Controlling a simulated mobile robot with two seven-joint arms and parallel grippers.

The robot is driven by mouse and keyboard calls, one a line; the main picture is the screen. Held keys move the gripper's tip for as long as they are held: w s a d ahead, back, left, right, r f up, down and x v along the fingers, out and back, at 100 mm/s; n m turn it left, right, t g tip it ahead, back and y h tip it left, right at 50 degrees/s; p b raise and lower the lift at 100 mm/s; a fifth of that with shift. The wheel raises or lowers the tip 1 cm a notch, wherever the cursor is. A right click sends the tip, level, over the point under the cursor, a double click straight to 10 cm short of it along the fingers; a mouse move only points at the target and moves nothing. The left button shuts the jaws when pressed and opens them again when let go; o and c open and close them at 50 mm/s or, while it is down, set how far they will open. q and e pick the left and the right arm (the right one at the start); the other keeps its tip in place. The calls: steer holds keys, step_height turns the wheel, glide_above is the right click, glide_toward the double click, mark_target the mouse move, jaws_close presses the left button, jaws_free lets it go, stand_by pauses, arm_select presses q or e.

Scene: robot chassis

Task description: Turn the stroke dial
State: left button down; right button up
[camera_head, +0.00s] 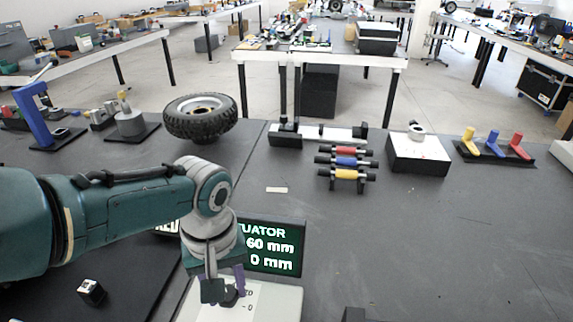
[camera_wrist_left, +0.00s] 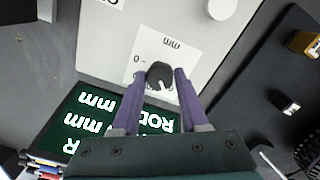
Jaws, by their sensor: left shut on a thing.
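The stroke dial (camera_wrist_left: 160,75) is a small black knob with a pale pointer mark on a white panel (camera_wrist_left: 112,45), by a printed scale marked "0" and "mm". My left gripper (camera_wrist_left: 161,72) has its two purple fingers on either side of the dial, shut on it. In the head view my left gripper (camera_head: 230,290) reaches down over the panel (camera_head: 280,302) and mostly hides the dial. A dark display (camera_head: 272,248) behind the panel shows "60 mm" and "0 mm" in the head view. My right gripper does not show.
A white round knob (camera_wrist_left: 220,8) stands on the same panel. A tyre (camera_head: 200,117), a rack of coloured rollers (camera_head: 346,162), a white box (camera_head: 417,152) and coloured levers (camera_head: 494,145) stand further back.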

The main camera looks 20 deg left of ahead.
mark_target(227, 293)
arm_select(q)
steer(key=shift+n, duration=0.4)
steer(key=shift+c, duration=2.1)
jaws_free()
step_height(227, 293, up, 10)
steer(key=p, duration=0.6)
steer(key=shift+p, duration=0.35)
